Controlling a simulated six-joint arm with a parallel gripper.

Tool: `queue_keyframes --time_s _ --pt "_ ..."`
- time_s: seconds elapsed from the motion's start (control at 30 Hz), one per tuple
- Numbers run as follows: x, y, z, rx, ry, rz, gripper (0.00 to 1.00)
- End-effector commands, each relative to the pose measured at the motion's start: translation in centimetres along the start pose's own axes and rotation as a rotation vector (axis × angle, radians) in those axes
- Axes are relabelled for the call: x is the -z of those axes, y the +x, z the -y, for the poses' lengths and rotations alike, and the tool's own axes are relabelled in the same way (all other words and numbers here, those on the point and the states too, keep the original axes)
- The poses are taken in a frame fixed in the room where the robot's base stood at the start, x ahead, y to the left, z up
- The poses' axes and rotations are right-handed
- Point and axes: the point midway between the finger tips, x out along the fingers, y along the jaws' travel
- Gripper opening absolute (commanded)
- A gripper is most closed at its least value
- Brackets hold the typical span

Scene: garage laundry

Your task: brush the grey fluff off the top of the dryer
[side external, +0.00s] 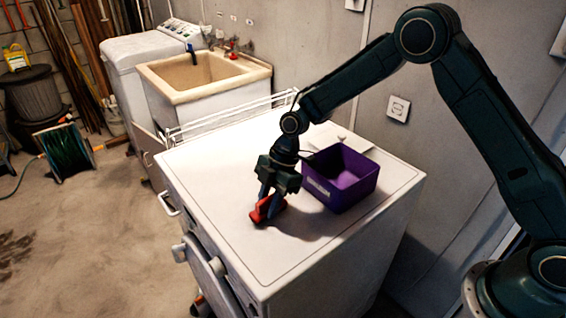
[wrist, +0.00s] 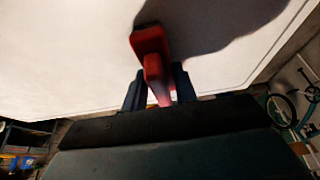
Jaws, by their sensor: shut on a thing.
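The white dryer top (side external: 215,180) lies under my gripper (side external: 267,205). My gripper points down and is shut on a red brush (side external: 260,213), which is at or just above the dryer top near its front edge. In the wrist view the red brush (wrist: 151,45) sticks out from between the dark fingers of my gripper (wrist: 159,88), with the white dryer top (wrist: 70,60) beyond it. I cannot make out any grey fluff in either view; a dark shadow lies on the top beside the brush.
A purple bin (side external: 345,180) stands on the dryer top just right of my gripper, close to it. A white flat item (side external: 342,143) lies behind the bin. A white rack (side external: 225,119) runs along the far left edge. The left part of the top is clear.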

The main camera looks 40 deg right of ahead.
Motion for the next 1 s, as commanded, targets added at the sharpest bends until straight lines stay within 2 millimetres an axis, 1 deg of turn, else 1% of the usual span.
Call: queue_keyframes --time_s 0.03,0.3,0.37,0.4,0.43,1.0 --pt "0.0 0.1 0.6 0.004 0.001 0.001 0.07" --pt "0.1 -0.1 2.9 0.002 0.0 0.002 0.07" --pt "0.4 -0.7 2.6 -0.002 -0.001 0.0 0.07" --pt "0.8 -1.8 2.6 -0.004 -0.002 0.0 0.07" --pt "1.0 -2.2 2.6 -0.003 -0.002 0.0 0.07" --pt "2.8 -6.8 2.6 -0.002 -0.001 0.0 0.07"
